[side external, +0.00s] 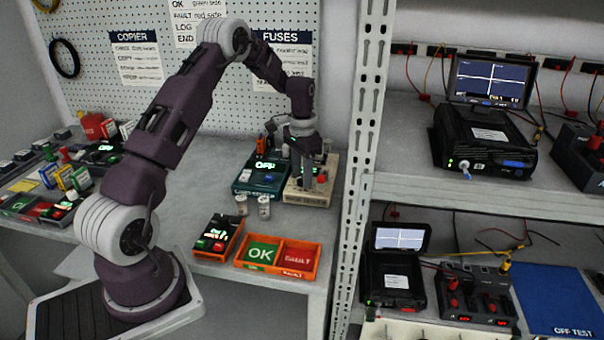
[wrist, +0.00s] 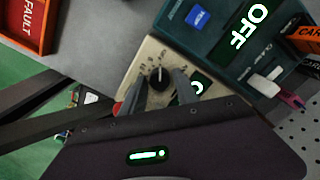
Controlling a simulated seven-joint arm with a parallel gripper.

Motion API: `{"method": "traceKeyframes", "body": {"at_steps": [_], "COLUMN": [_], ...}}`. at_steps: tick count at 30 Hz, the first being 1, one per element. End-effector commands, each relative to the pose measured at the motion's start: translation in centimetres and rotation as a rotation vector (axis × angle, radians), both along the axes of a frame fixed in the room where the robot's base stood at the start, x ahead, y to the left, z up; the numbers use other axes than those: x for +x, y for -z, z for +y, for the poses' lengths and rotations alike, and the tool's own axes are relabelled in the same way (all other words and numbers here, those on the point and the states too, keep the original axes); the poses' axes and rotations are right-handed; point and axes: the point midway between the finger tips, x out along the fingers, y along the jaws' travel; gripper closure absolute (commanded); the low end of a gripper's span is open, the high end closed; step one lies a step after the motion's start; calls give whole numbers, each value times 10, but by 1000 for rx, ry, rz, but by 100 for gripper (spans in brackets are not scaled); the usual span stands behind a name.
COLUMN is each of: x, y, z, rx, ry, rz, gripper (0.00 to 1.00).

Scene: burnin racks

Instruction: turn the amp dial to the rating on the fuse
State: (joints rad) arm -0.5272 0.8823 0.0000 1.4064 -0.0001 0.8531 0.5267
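The amp dial is a black round knob (wrist: 158,79) on a beige box (wrist: 147,55), with small printed marks around it that are too small to read. The same beige box (side external: 305,196) stands on the bench in the side view. My gripper (wrist: 160,77) is over the box, its two fingers spread on either side of the knob with gaps visible. In the side view my gripper (side external: 306,168) points down at the box and hides part of it. Two small pale cylinders (side external: 241,205) (side external: 264,207) stand on the bench, possibly fuses; no rating is readable.
A teal unit (side external: 258,178) showing OFF stands against the beige box. In front are an orange OK/FAULT tray (side external: 276,270) and a small device in an orange tray (side external: 217,240). A metal rack post (side external: 360,170) rises close on the right.

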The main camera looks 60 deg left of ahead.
Motion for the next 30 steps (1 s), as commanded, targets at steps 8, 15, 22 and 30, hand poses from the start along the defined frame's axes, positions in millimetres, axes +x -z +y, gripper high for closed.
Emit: {"method": "traceKeyframes", "body": {"at_steps": [8,15,22,30], "x": [0,0,1,1], "y": [0,-1,-1,-1], "z": [0,0,0,0], "rx": [0,1,2,2], "ry": [0,-48,-189,-370], "rz": [0,-1,-1,-2], "gripper": [100,100,100,100]}}
